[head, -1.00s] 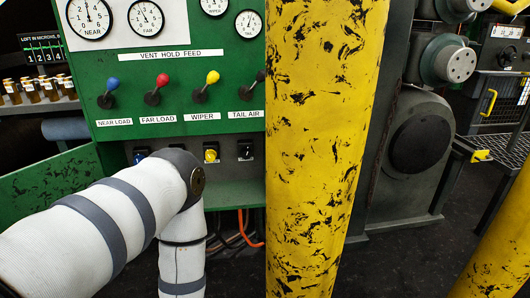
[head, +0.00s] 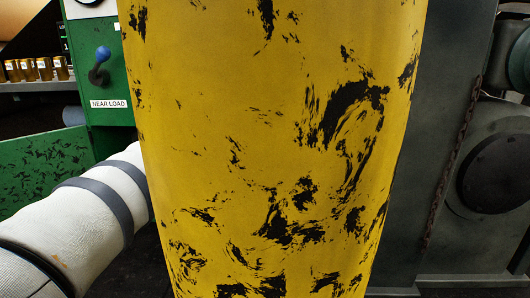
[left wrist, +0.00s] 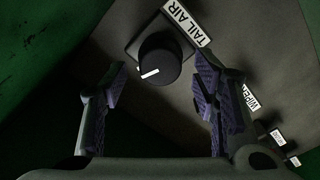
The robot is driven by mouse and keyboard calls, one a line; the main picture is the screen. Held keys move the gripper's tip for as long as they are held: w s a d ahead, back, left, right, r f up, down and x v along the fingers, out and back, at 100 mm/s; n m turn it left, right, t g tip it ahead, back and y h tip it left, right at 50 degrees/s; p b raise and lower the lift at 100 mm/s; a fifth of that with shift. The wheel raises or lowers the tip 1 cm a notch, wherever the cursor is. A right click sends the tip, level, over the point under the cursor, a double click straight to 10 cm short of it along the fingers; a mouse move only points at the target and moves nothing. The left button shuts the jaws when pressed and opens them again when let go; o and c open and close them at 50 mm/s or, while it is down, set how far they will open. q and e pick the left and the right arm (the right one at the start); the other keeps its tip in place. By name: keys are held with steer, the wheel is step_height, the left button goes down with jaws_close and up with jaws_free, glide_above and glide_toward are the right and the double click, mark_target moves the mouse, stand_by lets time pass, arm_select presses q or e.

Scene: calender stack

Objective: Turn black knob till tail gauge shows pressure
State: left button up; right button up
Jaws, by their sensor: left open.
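The black knob (left wrist: 160,62) sits on its square base beside the TAIL AIR label (left wrist: 186,22) in the left wrist view. Its white mark points left and slightly down in that picture. My left gripper (left wrist: 160,76) is open, with one purple-padded finger on each side of the knob. Gaps show between the knob and both fingers; I cannot tell how far the tips reach along it. In the head view my left arm (head: 95,205) goes behind a yellow post, which hides the gripper, the knob and the tail gauge. My right gripper is not in view.
The yellow post (head: 270,130) fills the middle of the head view. Left of it, the green panel shows a blue-tipped NEAR LOAD lever (head: 101,62). The WIPER label (left wrist: 250,97) and smaller labels lie at the right in the left wrist view. Dark machinery (head: 500,165) stands right of the post.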

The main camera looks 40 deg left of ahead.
arm_select(q)
steer(key=shift+b+x, duration=0.35)
steer(key=shift+x, duration=0.7)
steer(key=shift+d, duration=0.1)
steer(key=c, duration=1.2)
steer(key=shift+o, duration=0.2)
steer(key=shift+w+r+m+p, duration=0.1)
steer(key=shift+m+p, duration=0.25)
steer(key=shift+m, duration=0.15)
steer(key=o, duration=1.2)
steer(key=shift+c, duration=0.2)
steer(key=v, duration=1.2)
